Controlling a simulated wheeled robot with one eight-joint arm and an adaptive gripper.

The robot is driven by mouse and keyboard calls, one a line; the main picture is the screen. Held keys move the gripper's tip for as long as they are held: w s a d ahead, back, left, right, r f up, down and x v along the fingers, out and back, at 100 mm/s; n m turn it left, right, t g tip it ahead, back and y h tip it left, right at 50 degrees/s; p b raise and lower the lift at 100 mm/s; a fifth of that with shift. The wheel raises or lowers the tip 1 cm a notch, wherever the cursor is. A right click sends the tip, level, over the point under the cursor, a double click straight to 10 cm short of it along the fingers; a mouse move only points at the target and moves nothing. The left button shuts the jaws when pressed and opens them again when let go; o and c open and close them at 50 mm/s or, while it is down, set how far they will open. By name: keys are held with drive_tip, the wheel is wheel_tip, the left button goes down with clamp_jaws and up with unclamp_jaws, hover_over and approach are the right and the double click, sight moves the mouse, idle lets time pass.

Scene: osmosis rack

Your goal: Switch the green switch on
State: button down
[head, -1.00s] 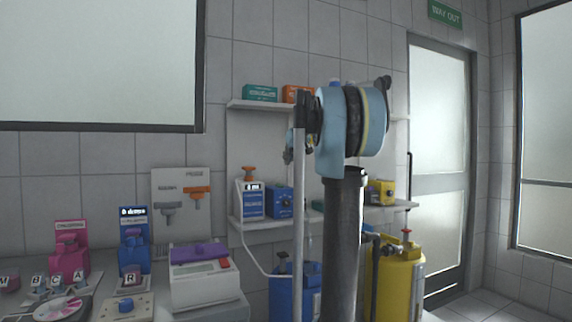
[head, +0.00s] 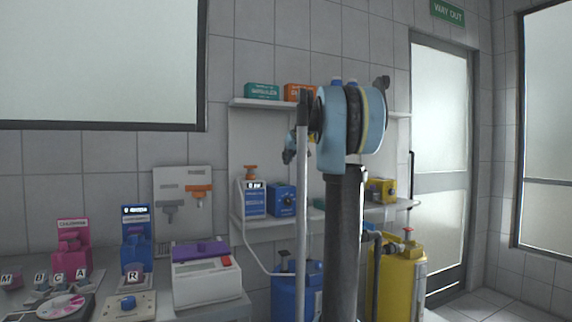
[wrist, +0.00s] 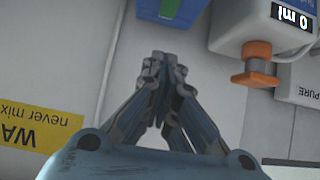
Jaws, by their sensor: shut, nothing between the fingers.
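No switch that I can clearly make out as green shows in either view. A small green object (head: 318,203) on the lower shelf is partly hidden behind my arm in the head view; I cannot tell what it is. My gripper (wrist: 164,62) is shut and empty in the wrist view, its fingertips together.
A white dispenser with an orange knob (wrist: 258,62) is right of my gripper. A yellow warning label (wrist: 42,138) is at left. The blue knobbed box (head: 282,201) and yellow box (head: 384,190) are on the lower shelf (head: 262,222). Yellow (head: 398,275) and blue tanks (head: 285,298) stand below.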

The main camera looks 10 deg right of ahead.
hover_over(281, 183)
drive_tip(key=f, duration=0.4)
drive_tip(key=shift+s+f, duration=0.3)
wheel_tip(281, 183, down, 3)
drive_tip(key=shift+w, duration=0.15)
drive_tip(key=shift+f, duration=0.45)
drive_tip(key=shift+w, duration=0.1)
drive_tip(key=shift+w+a+f+g, duration=0.1)
drive_tip(key=shift+w+f+g, duration=0.05)
drive_tip(key=shift+f+g, duration=0.2)
drive_tip(key=shift+r, duration=0.1)
drive_tip(key=shift+s, duration=0.2)
